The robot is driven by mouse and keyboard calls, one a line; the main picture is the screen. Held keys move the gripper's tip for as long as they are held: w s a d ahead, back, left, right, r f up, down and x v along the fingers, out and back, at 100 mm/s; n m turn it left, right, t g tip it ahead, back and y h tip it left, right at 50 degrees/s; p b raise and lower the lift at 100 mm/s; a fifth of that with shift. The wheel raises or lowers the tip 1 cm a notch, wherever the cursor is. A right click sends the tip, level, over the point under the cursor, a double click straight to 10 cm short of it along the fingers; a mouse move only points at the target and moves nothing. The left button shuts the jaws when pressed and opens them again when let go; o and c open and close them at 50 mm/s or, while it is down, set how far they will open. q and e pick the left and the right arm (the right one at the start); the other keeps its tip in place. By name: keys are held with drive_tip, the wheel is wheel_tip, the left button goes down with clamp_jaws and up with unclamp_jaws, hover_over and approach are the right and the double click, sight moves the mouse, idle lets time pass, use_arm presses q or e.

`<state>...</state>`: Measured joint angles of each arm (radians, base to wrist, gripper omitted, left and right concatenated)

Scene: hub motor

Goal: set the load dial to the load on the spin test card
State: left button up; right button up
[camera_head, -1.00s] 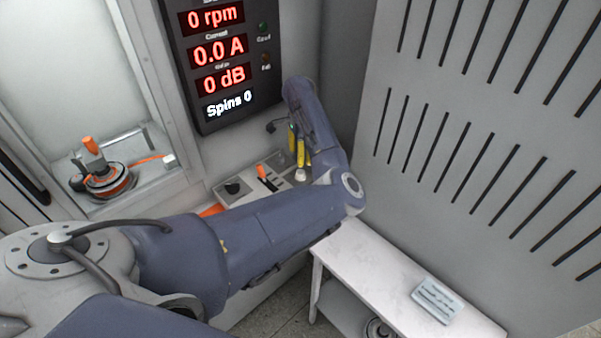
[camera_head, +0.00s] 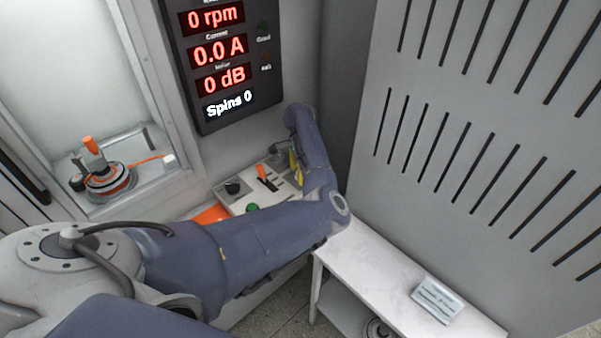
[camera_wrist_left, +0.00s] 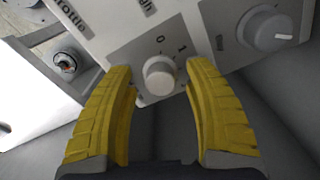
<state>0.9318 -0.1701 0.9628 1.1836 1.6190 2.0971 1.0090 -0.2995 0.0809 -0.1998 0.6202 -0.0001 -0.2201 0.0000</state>
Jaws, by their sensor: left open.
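My left gripper (camera_head: 294,168) is over the right end of the control panel (camera_head: 238,203), partly hidden by its arm. In the left wrist view its yellow fingers (camera_wrist_left: 158,68) are open on either side of a round white knob (camera_wrist_left: 160,76), marked 0 and 1. I cannot tell whether they touch it. A larger grey knob (camera_wrist_left: 266,28) with a white mark sits to the right, outside the fingers. No readable label shows which knob is the load dial. The spin test card (camera_head: 438,299) lies on the white side table; its print is too small to read.
The display (camera_head: 217,60) reads 0 rpm, 0.0 A, 0 dB and Spins 0. A motor with an orange top (camera_head: 107,182) sits in the bay at left. The panel also has an orange lever (camera_head: 266,178), a black knob (camera_head: 232,187) and a green button (camera_head: 252,208). A slotted wall (camera_head: 480,120) stands at right.

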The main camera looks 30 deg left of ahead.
use_arm(q)
clamp_jaws()
idle(0.5)
drive_tip(key=m, duration=0.7)
drive_tip(key=shift+m, duration=0.4)
drive_tip(key=m, duration=0.4)
drive_tip(key=shift+m, duration=1.9)
